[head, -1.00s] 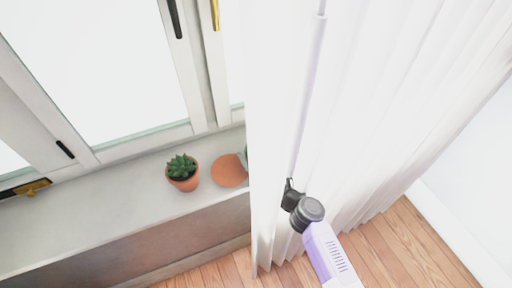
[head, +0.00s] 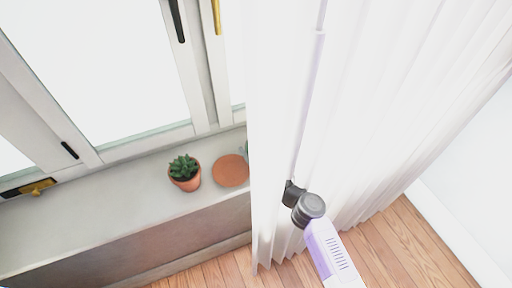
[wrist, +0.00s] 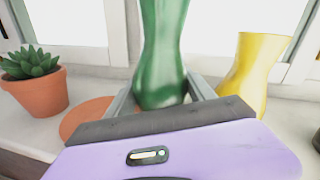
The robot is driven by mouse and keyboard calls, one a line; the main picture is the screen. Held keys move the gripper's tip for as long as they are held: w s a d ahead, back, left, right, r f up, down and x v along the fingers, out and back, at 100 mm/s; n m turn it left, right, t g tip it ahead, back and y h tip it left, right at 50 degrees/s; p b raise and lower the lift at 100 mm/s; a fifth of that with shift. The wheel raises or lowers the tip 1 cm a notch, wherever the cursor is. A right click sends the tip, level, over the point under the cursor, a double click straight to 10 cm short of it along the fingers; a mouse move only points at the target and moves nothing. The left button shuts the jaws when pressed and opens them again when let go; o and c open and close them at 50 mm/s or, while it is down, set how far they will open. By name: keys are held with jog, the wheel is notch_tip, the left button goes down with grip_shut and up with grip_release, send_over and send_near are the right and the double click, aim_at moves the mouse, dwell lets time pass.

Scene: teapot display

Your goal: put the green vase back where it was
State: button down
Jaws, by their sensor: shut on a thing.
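The green vase (wrist: 162,50) stands upright between the two grey fingers of my gripper (wrist: 160,92) in the wrist view. The fingers are shut on its lower part, and its top is cut off by the frame. A flat terracotta disc (wrist: 84,120) lies on the sill just left of the vase; it also shows in the head view (head: 230,170). I cannot tell whether the vase's base touches the sill. In the head view the curtain hides my gripper and nearly all of the vase.
A potted succulent (head: 185,173) stands left of the disc on the window sill (head: 110,205). A yellow vase (wrist: 250,75) stands close on the right of the green vase. A white pleated curtain (head: 370,100) hangs beside my arm. The sill's left part is clear.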

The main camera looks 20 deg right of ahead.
notch_tip(320, 180, up, 13)
jog(key=p, duration=0.8)
jog(key=shift+p, duration=0.35)
jog(key=shift+r+b, duration=0.3)
jog(key=shift+r, duration=1.95)
